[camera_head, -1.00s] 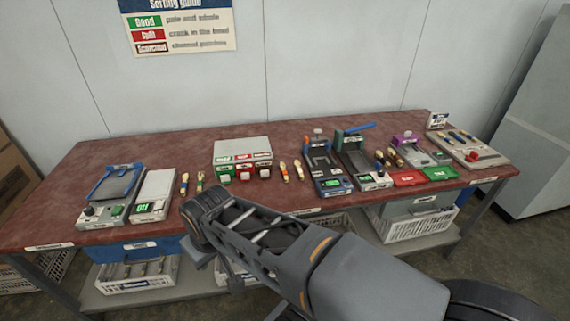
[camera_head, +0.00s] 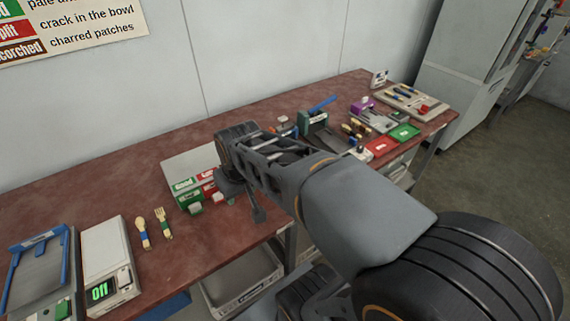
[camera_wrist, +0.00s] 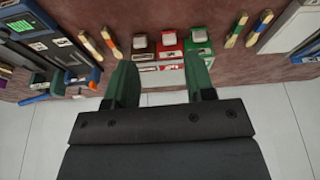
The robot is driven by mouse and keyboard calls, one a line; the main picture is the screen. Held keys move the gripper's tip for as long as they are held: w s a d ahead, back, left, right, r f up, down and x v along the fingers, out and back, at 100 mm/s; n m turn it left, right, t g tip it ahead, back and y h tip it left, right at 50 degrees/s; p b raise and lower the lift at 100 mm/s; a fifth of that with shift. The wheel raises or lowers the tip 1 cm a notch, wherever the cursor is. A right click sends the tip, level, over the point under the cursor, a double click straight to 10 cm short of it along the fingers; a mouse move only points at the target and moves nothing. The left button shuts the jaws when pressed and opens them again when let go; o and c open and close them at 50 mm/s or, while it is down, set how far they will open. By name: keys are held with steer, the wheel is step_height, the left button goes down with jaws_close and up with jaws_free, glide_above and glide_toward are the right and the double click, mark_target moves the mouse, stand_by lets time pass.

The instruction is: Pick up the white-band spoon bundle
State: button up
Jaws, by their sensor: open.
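Several small wooden bundles (camera_head: 356,129) lie in a cluster on the red table, right of centre in the head view. They are too small to tell which has a white band. In the head view my gripper (camera_head: 246,206) hangs by the sorting box, well left of the bundles. My arm hides part of the table between them.
The sorting box (camera_head: 190,160) has red and green labels and buttons. Red (camera_head: 382,147) and green (camera_head: 404,132) trays sit near the bundles. The back left table is clear.

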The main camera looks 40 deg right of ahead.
steer(key=w+d+f, duration=0.1)
steer(key=w+d, duration=0.9)
steer(key=w+d+f+m+g, duration=0.1)
steer(key=w+d+f, duration=0.2)
steer(key=d, duration=0.4)
steer(key=w+d+f, duration=0.3)
steer(key=d+f, duration=0.1)
steer(key=d, duration=0.2)
steer(key=f, duration=0.6)
steer(key=shift+w+d, duration=0.2)
steer(key=shift+w, duration=0.2)
steer(key=shift+w+f+p, duration=0.15)
steer(key=shift+f, duration=0.9)
steer(key=shift+w+f+p, duration=0.15)
steer(key=shift+w+f, duration=0.05)
steer(key=shift+f, duration=0.9)
steer(key=shift+w+f+p, duration=0.15)
steer(key=shift+f, duration=0.9)
steer(key=shift+c, duration=0.3)
jaws_close()
